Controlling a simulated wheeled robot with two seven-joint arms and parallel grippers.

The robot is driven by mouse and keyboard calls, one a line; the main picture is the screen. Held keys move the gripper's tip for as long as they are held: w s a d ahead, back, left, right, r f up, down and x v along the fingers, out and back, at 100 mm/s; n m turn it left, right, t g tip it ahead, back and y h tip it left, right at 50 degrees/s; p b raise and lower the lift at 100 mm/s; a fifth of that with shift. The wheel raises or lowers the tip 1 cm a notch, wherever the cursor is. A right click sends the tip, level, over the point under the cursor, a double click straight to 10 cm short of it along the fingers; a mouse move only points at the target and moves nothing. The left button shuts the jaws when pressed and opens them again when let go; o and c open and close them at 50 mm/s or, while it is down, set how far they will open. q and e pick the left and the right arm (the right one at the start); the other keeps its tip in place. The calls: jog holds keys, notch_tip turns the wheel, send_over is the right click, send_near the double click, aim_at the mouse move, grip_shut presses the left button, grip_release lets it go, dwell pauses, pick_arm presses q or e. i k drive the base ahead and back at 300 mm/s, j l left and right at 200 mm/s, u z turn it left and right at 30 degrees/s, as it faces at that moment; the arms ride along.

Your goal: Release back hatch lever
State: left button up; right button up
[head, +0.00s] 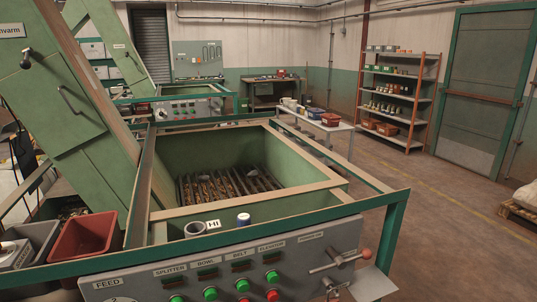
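A green hatch panel (50,95) is set in the sloping green chute at the left. It has a dark bar handle (68,101), and a small dark lever with a knob (26,60) sits above it near the panel's upper edge. A metal lever with a red ball end (366,254) is on the right end of the grey control panel (130,285), with a bar crossing it. I cannot tell from the picture which of these is the back hatch lever. Neither of my grippers shows in the head view.
The green hopper (245,150) holds dark nuts on a slatted grate behind the panel. A red bin (86,236) stands at the left.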

aim_at(25, 65)
jog(key=u, duration=1.25)
jog(key=i+j+z, duration=0.35)
jog(key=i+z, duration=0.15)
jog(key=i, duration=0.15)
jog(key=i+j+z, duration=0.5)
jog(key=i+j, duration=0.05)
jog(key=i, duration=0.05)
